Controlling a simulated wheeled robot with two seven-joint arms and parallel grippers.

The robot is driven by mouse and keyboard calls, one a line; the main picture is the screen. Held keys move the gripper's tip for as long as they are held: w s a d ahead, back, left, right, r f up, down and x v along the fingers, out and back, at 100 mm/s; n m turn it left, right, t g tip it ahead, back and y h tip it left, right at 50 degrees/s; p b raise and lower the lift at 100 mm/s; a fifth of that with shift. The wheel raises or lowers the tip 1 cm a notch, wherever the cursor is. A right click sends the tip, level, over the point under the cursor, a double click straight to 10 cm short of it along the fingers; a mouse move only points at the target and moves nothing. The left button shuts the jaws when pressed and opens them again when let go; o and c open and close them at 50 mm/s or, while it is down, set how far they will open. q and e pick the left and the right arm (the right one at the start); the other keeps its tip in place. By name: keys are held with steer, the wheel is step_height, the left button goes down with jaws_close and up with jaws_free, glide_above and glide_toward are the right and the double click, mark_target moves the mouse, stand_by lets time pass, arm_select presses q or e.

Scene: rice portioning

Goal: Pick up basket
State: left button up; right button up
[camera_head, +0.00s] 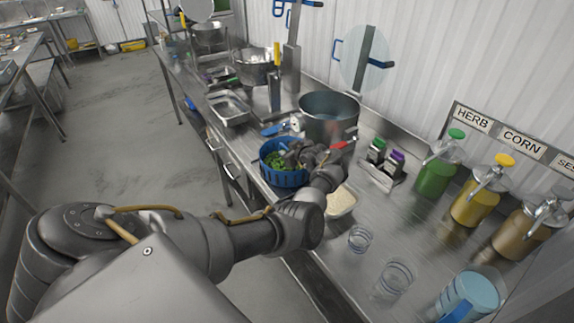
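A round blue basket (285,180) holding green leafy contents stands at the front edge of the metal counter, near the middle of the head view. My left arm comes in from the left and reaches over the counter. My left gripper (291,157) is at the basket, over its right and far side, and hides part of that rim. The fingers are small and dark here, so I cannot tell whether they are open or closed on the rim. My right gripper is not in view.
A large steel pot (329,112) stands behind the basket. A pale tray (342,202) lies right of my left wrist. Clear cups (360,238), a blue-tinted jug (470,294) and pump bottles (437,172) stand to the right. A steel pan (229,108) is farther left.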

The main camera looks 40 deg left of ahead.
arm_select(q)
jaws_close()
stand_by(1.2)
steer(key=shift+r, duration=0.1)
